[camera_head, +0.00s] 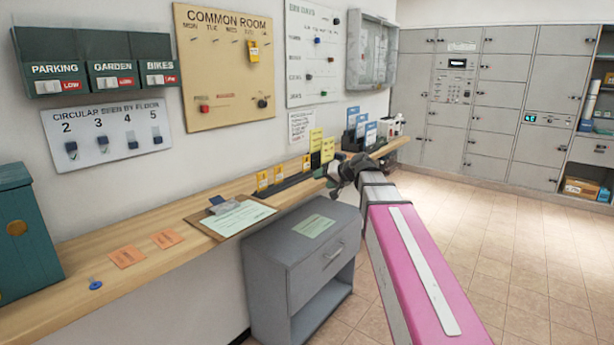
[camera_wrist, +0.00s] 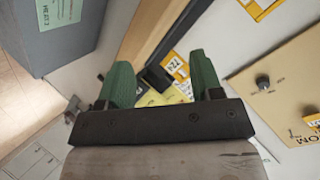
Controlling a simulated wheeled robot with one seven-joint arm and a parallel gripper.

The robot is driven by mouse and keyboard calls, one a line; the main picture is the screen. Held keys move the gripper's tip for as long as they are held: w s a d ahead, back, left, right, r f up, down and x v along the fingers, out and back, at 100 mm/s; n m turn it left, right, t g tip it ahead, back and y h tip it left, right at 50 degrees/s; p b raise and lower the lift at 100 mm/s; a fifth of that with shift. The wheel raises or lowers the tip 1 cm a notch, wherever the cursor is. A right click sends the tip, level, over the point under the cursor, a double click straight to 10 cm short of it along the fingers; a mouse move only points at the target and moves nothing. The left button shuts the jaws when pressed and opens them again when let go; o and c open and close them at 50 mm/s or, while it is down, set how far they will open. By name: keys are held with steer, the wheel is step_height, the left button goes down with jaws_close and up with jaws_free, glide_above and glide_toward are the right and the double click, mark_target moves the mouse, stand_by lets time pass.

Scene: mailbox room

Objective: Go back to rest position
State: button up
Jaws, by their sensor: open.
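My gripper (camera_wrist: 160,72) is open in the wrist view. Its two green fingers stand apart, with nothing held between them. Behind the gap are yellow tags (camera_wrist: 176,66) and a black holder (camera_wrist: 155,78), apart from the fingers as far as I can tell. In the head view my pink arm reaches forward to the wooden shelf (camera_head: 140,262), and its dark end (camera_head: 343,172) is near the yellow cards; the fingers are hard to make out there.
A grey cabinet (camera_head: 290,250) stands under the shelf, left of my arm. A clipboard (camera_head: 238,218), orange cards (camera_head: 166,238) and a blue tag (camera_head: 95,285) lie on the shelf. The Common Room board (camera_head: 225,75) hangs above. Tiled floor (camera_head: 510,255) is clear at right, before grey lockers (camera_head: 500,110).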

steer(key=s+d+f+g+h, duration=0.2)
steer(key=s+d+f+h, duration=0.1)
steer(key=s+f, duration=0.5)
steer(key=s+d+f+g+h, duration=0.3)
steer(key=s+d+f, duration=0.2)
steer(key=f, duration=1)
steer(key=s+d+f+g+h, duration=0.2)
steer(key=s+d+f+h, duration=0.1)
steer(key=s+f, duration=0.8)
steer(key=shift+d+f+m+g, duration=0.3)
steer(key=shift+d+g, duration=0.1)
steer(key=shift+d, duration=0.35)
